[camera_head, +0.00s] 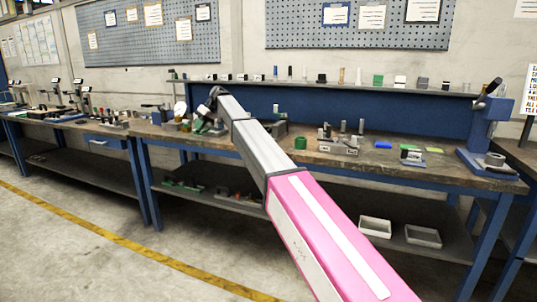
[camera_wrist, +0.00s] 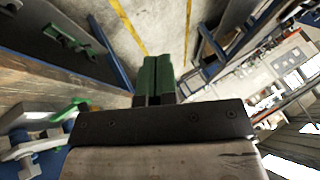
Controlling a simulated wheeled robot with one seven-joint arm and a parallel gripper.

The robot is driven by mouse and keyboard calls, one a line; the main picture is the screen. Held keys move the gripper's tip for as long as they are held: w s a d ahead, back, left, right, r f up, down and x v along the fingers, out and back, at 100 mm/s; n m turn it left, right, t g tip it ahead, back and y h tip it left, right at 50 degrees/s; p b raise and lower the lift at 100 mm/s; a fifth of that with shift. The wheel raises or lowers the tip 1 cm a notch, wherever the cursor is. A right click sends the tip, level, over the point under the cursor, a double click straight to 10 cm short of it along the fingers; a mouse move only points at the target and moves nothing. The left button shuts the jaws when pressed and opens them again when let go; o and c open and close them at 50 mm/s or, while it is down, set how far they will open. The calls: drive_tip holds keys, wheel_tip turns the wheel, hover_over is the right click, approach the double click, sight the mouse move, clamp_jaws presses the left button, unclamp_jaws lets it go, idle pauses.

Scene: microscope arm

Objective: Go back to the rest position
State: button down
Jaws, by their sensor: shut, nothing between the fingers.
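My arm, pink and grey, reaches from the bottom right of the head view toward the bench. Its dark far end is near the left end of the main workbench (camera_head: 340,165); I cannot make out the fingers there. In the wrist view my gripper (camera_wrist: 158,80) shows two green fingers side by side. They are shut with nothing between them. The floor with a yellow line lies beyond the fingertips. The bench top with metal items (camera_wrist: 35,140) is at the lower left, apart from the fingers.
A blue press (camera_head: 485,130) stands at the bench's right end. A grey block with upright posts (camera_head: 342,140) and a blue piece (camera_head: 383,145) lie on the bench. Small parts line the back shelf (camera_head: 350,86). White trays (camera_head: 423,236) sit below. The floor at front left is clear.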

drive_tip(key=s+d+f+m+t+h, duration=0.15)
drive_tip(key=s+d+f, duration=0.35)
drive_tip(key=d+f, duration=0.5)
drive_tip(key=s+d+f+m+h, duration=0.1)
drive_tip(key=s+d+f+m, duration=0.3)
drive_tip(key=d+f, duration=0.6)
drive_tip(key=s+d+f+m+t+h, duration=0.1)
drive_tip(key=s+d+f+m, duration=0.1)
drive_tip(key=s+d+f, duration=0.6)
drive_tip(key=s+d+f+m+h, duration=0.1)
drive_tip(key=s+d+f+m, duration=0.1)
drive_tip(key=s+d+f, duration=0.6)
drive_tip(key=s+d+f+m+h, duration=0.2)
drive_tip(key=s+d+f, duration=0.5)
drive_tip(key=s+d, duration=0.8)
drive_tip(key=shift+s+d+f+m, duration=0.3)
drive_tip(key=shift+f+m, duration=0.1)
drive_tip(key=shift+m, duration=0.05)
drive_tip(key=shift+h, duration=0.25)
